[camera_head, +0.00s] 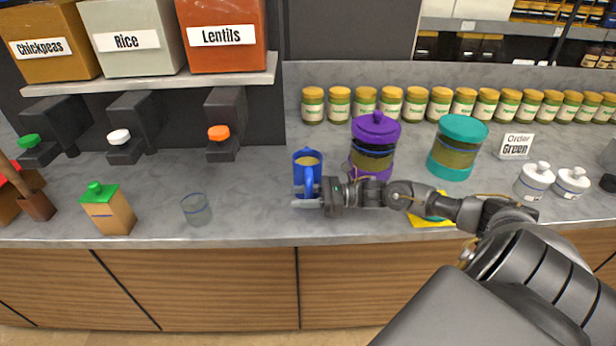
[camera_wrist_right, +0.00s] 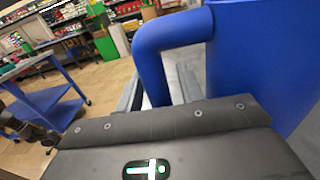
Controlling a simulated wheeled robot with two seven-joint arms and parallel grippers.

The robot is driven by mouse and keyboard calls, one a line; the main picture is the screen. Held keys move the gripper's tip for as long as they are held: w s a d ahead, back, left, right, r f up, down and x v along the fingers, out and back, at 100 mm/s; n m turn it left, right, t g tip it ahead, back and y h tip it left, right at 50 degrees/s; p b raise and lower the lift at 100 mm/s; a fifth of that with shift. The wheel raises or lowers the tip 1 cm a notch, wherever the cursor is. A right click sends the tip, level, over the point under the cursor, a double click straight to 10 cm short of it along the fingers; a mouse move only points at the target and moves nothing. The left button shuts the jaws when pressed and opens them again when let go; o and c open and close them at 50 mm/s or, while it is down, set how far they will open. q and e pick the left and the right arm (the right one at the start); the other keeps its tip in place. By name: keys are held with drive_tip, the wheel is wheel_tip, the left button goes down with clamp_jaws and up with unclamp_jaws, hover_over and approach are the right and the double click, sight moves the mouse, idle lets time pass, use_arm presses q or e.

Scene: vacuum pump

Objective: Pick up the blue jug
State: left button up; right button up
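The blue jug (camera_head: 307,160) stands upright on the grey counter, its handle facing the front. It has something pale inside. In the right wrist view its blue body (camera_wrist_right: 260,50) fills the right side, and its handle (camera_wrist_right: 150,70) comes down between the two fingers. My right gripper (camera_head: 306,192) is at the front of the jug, with its fingers on either side of the handle. The fingers look apart, with a small gap beside the handle in the wrist view (camera_wrist_right: 160,90). My left gripper is not seen in the head view.
A purple-lidded jar (camera_head: 375,135) stands right of the jug, and a teal-lidded jar (camera_head: 458,145) is farther right. A clear glass (camera_head: 196,210) and a green-capped carton (camera_head: 108,210) stand to the left. Labelled dispensers (camera_head: 225,120) overhang the left counter. Several yellow-lidded jars line the back.

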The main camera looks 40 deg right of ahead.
sight(312, 187)
clamp_jaws()
drive_tip(key=shift+w+r, duration=0.1)
drive_tip(key=shift+r, duration=0.1)
drive_tip(key=shift+r+b, duration=0.5)
drive_tip(key=shift+r, duration=0.05)
drive_tip(key=shift+s+r+b, duration=0.25)
drive_tip(key=shift+r, duration=0.4)
drive_tip(key=shift+s+r+b, duration=0.2)
drive_tip(key=shift+s+r, duration=0.05)
drive_tip(key=shift+r, duration=0.35)
drive_tip(key=s+a+r+p, duration=0.1)
drive_tip(key=s+r+p, duration=0.5)
drive_tip(key=s+r, duration=0.3)
drive_tip(key=shift+s, duration=2.05)
